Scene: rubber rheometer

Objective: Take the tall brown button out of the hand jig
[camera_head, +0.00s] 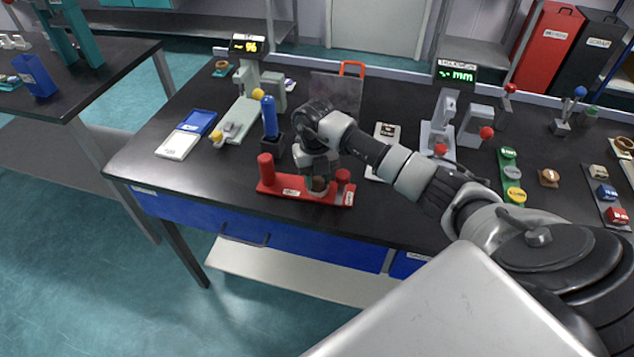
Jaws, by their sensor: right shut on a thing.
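The red hand jig (281,188) lies near the front edge of the black bench, with a red post at each end. My right gripper (319,180) comes down from above onto the jig, right of its middle, between the posts. It is shut on a small brownish piece, which I take to be the tall brown button (319,184). The fingers hide most of it, and I cannot tell whether it is still seated in the jig. My left gripper is not in view.
A blue-handled tool in a black block (270,122) stands close behind the jig. Gauges with displays (247,88) (450,105) stand farther back. A green strip with round pieces (510,172) lies to the right. Bare bench lies left of the jig.

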